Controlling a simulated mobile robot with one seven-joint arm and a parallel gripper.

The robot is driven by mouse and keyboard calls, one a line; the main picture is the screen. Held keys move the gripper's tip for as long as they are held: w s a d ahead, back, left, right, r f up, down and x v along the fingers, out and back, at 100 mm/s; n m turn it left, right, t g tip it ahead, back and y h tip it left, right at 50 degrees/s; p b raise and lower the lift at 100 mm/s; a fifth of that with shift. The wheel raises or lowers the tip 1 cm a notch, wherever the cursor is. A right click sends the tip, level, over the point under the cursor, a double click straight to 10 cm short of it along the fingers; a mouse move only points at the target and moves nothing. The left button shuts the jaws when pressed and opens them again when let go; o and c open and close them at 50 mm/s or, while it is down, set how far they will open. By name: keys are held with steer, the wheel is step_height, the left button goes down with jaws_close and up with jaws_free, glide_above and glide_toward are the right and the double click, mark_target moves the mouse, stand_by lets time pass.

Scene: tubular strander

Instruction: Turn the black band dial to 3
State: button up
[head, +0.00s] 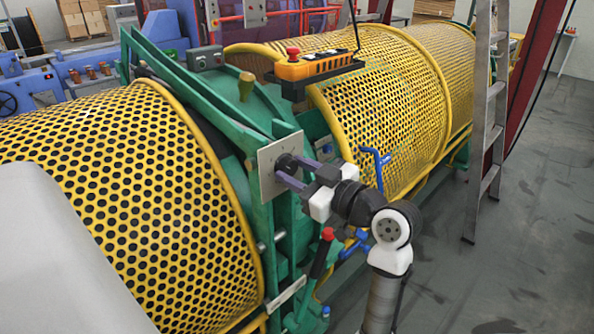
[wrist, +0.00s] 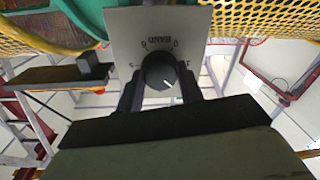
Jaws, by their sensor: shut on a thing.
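The black band dial (head: 287,162) sits on a pale square plate (head: 267,183) fixed to the green frame. In the wrist view the dial (wrist: 160,72) is round, with a white pointer line slanting toward the lower right. The plate (wrist: 125,25) shows the word BAND upside down and small numerals around the dial, too small to read surely. My gripper (head: 290,171) reaches in from the right. Its two dark fingers stand on either side of the dial and are shut on it. The fingers partly hide the dial's sides.
An orange control box (head: 312,66) with a red button hangs above and behind the plate. A red-knobbed lever (head: 324,252) stands below my arm. Yellow perforated guards (head: 120,190) flank the frame. A ladder (head: 488,120) stands at right; grey floor (head: 500,280) is open there.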

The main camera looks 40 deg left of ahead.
steer(key=m+p, duration=0.2)
steer(key=m, duration=0.3)
steer(key=shift+m, duration=0.3)
steer(key=shift+s+m+p, duration=0.1)
steer(key=shift+m+p, duration=0.65)
steer(key=shift+m, duration=1.05)
steer(key=o, duration=1)
steer(key=shift+d, duration=0.1)
steer(key=d+b, duration=0.4)
steer(key=d, duration=0.9)
steer(key=shift+s+d+f, duration=0.3)
steer(key=shift+d+f, duration=0.05)
steer(key=shift+y, duration=0.3)
